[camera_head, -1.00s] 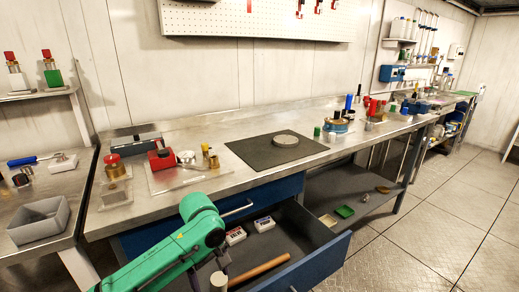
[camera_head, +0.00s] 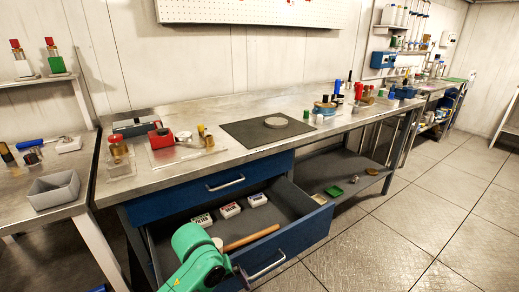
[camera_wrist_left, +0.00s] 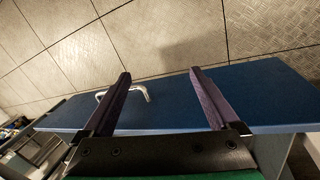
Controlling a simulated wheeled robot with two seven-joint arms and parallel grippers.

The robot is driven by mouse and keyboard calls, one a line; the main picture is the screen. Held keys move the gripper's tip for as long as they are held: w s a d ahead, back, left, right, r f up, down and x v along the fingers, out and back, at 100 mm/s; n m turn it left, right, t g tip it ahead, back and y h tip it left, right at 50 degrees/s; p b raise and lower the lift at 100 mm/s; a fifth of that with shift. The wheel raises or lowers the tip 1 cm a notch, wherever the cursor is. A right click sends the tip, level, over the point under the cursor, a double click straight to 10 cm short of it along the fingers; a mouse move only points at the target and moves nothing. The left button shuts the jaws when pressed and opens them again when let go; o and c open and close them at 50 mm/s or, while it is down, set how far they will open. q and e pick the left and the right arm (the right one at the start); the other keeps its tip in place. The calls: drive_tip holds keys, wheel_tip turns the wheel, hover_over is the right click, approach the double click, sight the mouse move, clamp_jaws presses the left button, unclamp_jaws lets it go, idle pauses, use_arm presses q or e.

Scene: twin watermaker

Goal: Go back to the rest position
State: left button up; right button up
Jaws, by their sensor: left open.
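My left gripper (camera_wrist_left: 161,90) is open in the left wrist view, its two fingers apart with nothing between them. The blue drawer front (camera_wrist_left: 260,98) and its handle (camera_wrist_left: 138,92) lie beyond the fingers, with floor past them. In the head view my green left arm comes in at the bottom, over the near left part of the open drawer (camera_head: 318,222). The fingers are mostly hidden there, close to the drawer handle (camera_head: 267,265); I cannot tell whether they touch it. My right gripper is not in view.
The open drawer holds white labelled boxes (camera_head: 230,210) and a wooden rod (camera_head: 250,238). The steel bench (camera_head: 180,182) above carries a dark mat (camera_head: 240,133) and several small items. A grey bin (camera_head: 53,190) stands on the left table. Floor at the right is clear.

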use_arm(q)
drive_tip(key=s+a+f+m+t+y, duration=0.1)
drive_tip(key=s+a+f+m, duration=0.2)
drive_tip(key=s+a, duration=0.4)
drive_tip(key=s+a+f+m+t+y, duration=0.1)
drive_tip(key=s+a+f+m+y, duration=0.15)
drive_tip(key=s+a, duration=0.5)
wheel_tip(320, 180, down, 16)
drive_tip(key=p, duration=0.5)
drive_tip(key=s+a+f+g+p, duration=0.1)
drive_tip(key=s+a+f+p, duration=0.1)
drive_tip(key=s+f, duration=0.3)
drive_tip(key=s+a+f+g+p, duration=0.1)
drive_tip(key=s+f, duration=0.5)
drive_tip(key=s, duration=0.6)
drive_tip(key=shift+s+a+p, duration=0.2)
drive_tip(key=shift+a+p, duration=0.2)
drive_tip(key=shift+p, duration=0.35)
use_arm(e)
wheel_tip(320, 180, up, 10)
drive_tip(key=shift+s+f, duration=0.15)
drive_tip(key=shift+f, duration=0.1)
use_arm(q)
drive_tip(key=shift+m+h, duration=0.25)
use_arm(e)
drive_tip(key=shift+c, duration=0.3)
